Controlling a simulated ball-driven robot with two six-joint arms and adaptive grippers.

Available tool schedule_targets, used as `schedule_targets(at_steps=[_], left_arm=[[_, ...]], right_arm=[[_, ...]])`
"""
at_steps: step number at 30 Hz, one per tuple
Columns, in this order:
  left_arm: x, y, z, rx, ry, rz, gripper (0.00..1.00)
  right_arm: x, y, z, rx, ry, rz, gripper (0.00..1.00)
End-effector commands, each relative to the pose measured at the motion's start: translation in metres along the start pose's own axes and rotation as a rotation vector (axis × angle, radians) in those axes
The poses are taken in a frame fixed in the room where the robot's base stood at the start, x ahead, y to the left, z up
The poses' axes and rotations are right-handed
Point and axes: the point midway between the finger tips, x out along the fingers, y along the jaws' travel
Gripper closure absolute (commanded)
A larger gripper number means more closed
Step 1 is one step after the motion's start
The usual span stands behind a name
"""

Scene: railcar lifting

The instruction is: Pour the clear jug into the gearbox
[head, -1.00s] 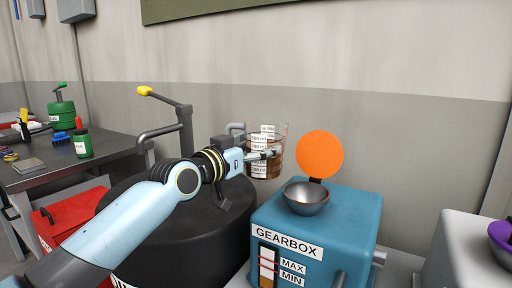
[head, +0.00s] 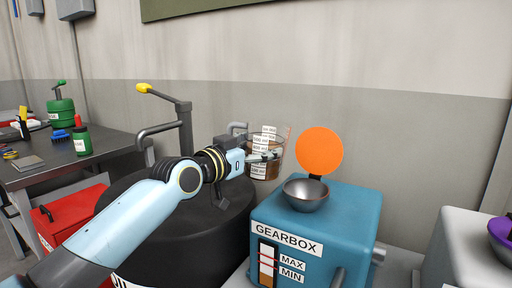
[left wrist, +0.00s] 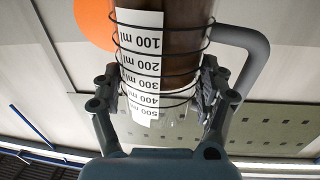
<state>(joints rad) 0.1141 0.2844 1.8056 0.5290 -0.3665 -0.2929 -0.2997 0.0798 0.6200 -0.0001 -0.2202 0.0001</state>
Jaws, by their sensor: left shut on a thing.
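The clear jug (head: 270,165) holds brown liquid and has white scale labels. My left gripper (head: 272,156) is shut on the jug and holds it in the air left of the orange disc. In the left wrist view the jug (left wrist: 185,70) stands between the two fingers (left wrist: 160,90), with its grey handle at the right. The gearbox (head: 345,225) is a blue box with a grey metal funnel bowl (head: 306,194) on top. The jug is above and left of the bowl, apart from it. The gearbox's level window shows a light upper part and brown below. My right gripper is not in view.
An orange disc (head: 319,151) stands open behind the bowl. A large black drum (head: 190,225) with a yellow-handled pump (head: 145,88) is at left. A workbench (head: 100,158) and a red box (head: 70,215) stand further left. A grey box with a purple bowl is at right.

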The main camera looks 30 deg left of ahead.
Motion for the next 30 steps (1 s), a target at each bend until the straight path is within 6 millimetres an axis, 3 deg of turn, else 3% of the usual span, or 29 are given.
schedule_targets(at_steps=[30], left_arm=[[0.004, 0.009, -0.013, 0.227, -0.092, 0.0, 0.58]], right_arm=[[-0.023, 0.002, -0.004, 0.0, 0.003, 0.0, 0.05]])
